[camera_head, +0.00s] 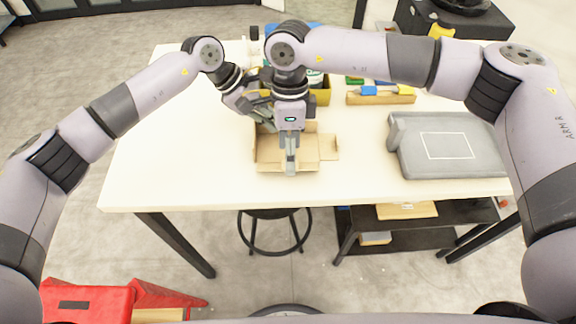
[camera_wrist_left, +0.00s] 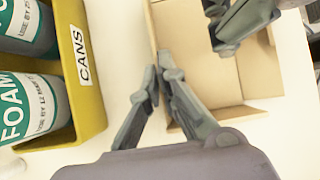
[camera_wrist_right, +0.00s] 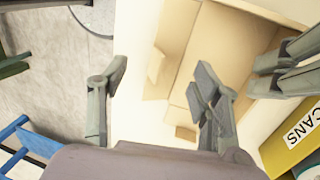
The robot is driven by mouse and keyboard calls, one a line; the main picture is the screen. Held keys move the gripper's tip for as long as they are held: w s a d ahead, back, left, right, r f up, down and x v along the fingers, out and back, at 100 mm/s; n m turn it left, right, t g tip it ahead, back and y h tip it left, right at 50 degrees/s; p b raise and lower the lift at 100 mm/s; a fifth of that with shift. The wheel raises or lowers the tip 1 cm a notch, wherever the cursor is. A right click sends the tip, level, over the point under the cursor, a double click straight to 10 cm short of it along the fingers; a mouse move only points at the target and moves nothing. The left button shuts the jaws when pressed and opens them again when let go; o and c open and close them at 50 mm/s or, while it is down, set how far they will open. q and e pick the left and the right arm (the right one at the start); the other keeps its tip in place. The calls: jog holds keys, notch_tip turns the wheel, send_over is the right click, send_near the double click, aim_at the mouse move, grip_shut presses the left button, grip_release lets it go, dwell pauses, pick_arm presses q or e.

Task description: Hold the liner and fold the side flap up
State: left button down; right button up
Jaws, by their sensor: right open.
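The liner (camera_head: 305,150) is a tan cardboard tray with a folded-up wall, near the table's front edge. A side flap (camera_head: 329,147) lies out flat on its right; in the right wrist view a small flap (camera_wrist_right: 157,66) stands at its edge. My left gripper (camera_wrist_left: 160,72) has its fingers close together on the liner's left wall, which also shows in the right wrist view (camera_wrist_right: 240,8). My right gripper (camera_wrist_right: 160,80) is open, one finger over the liner and the other beyond it. In the head view my right gripper (camera_head: 290,168) hides part of the liner.
A yellow bin (camera_wrist_left: 92,110) marked CANS holds foam cans (camera_wrist_left: 30,105) beside the liner. A grey case (camera_head: 450,145) lies to the right, and a wooden block holder (camera_head: 380,98) stands behind. The left part of the white table (camera_head: 170,150) is clear.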

jog(key=shift+v, duration=1.9)
